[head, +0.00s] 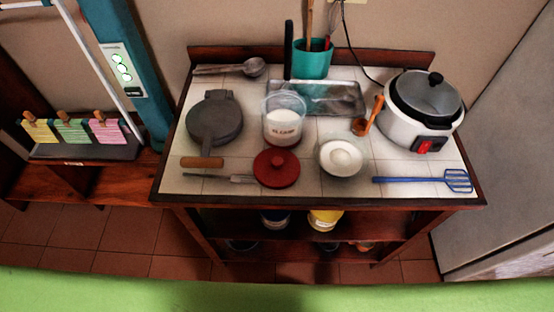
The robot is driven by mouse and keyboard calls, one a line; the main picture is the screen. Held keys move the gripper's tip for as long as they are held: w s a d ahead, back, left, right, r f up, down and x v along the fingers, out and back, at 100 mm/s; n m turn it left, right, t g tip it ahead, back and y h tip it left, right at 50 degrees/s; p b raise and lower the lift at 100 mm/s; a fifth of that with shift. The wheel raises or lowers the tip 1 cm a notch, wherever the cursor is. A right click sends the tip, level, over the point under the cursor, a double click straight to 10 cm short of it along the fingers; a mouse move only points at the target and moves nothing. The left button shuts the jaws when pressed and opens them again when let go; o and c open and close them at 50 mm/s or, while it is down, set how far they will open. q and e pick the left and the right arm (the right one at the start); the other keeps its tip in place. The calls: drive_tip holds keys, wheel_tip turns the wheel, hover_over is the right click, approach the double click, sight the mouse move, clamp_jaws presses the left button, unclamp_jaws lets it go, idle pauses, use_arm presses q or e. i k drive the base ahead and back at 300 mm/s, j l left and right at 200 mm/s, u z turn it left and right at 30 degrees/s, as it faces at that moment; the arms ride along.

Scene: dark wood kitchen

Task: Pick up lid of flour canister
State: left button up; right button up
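A clear canister (284,118) with white powder and a printed label stands open near the middle of the tiled tabletop. A round red lid with a small knob (277,168) lies flat on the tiles just in front of the canister, near the table's front edge. The lid appears apart from the canister. The label's writing is too small to read surely. Neither of my grippers shows in the head view.
The tiled table (350,187) also holds a press with a wooden handle (214,120), a fork-like utensil (222,178), a white bowl (341,172), a blue spatula (430,181), a metal tray (340,98) and a rice cooker (421,112). A green surface (270,295) lies in the foreground.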

sight(275, 168)
drive_tip(key=l+u, duration=0.15)
drive_tip(key=l, duration=0.25)
drive_tip(key=k+l+u, duration=0.2)
drive_tip(key=l, duration=0.2)
drive_tip(key=l+u, duration=0.15)
drive_tip(key=l, duration=0.25)
drive_tip(key=k+l+u, duration=0.15)
drive_tip(key=l, duration=0.2)
drive_tip(key=i+l, duration=0.05)
